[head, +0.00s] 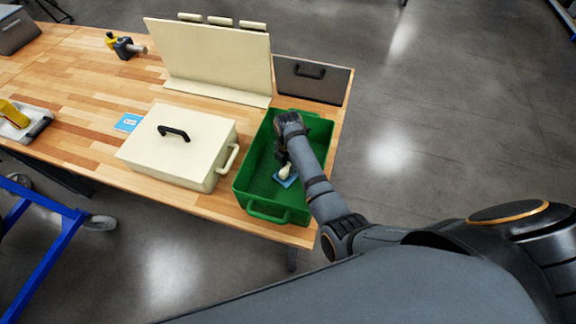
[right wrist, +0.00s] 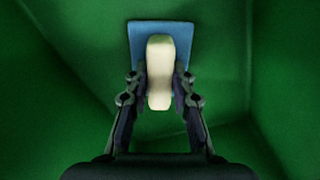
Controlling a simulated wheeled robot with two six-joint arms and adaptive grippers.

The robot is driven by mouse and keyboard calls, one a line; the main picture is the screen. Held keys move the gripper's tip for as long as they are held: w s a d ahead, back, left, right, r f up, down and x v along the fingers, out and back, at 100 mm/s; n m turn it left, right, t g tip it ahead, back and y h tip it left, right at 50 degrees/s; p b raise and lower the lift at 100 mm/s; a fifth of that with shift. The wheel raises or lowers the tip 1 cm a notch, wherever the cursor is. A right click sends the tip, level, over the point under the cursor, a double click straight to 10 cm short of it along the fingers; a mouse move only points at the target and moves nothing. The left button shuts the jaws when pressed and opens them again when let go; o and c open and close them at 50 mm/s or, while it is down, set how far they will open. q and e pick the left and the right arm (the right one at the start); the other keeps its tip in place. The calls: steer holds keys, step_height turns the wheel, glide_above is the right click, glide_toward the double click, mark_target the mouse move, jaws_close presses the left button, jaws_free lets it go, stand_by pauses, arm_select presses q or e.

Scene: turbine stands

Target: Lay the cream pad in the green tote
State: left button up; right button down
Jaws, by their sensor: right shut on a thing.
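The green tote (head: 241,182) stands on the right end of the wooden bench, open at the top. My right gripper (head: 284,165) reaches down into it. In the right wrist view my right gripper (right wrist: 160,85) is shut on the cream pad (right wrist: 160,60), one finger on each side. The cream pad (head: 284,172) is inside the tote, above or on a blue square (right wrist: 140,40) at the tote's floor; I cannot tell whether they touch. The blue square also shows in the head view (head: 287,182). My left gripper is not in view.
A cream box (head: 185,120) with a black handle stands left of the tote. A cream upright board (head: 215,55) with several cream pieces along its top stands behind. A blue card (head: 128,122) lies on the bench.

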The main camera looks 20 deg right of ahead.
mark_target(288, 166)
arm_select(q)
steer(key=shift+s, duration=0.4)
arm_select(e)
steer(key=c, duration=0.9)
jaws_free()
steer(key=shift+f, duration=0.15)
step_height(288, 166, up, 2)
steer(key=shift+r+p, duration=0.25)
steer(key=shift+p, duration=0.35)
steer(key=shift+r, duration=2.3)
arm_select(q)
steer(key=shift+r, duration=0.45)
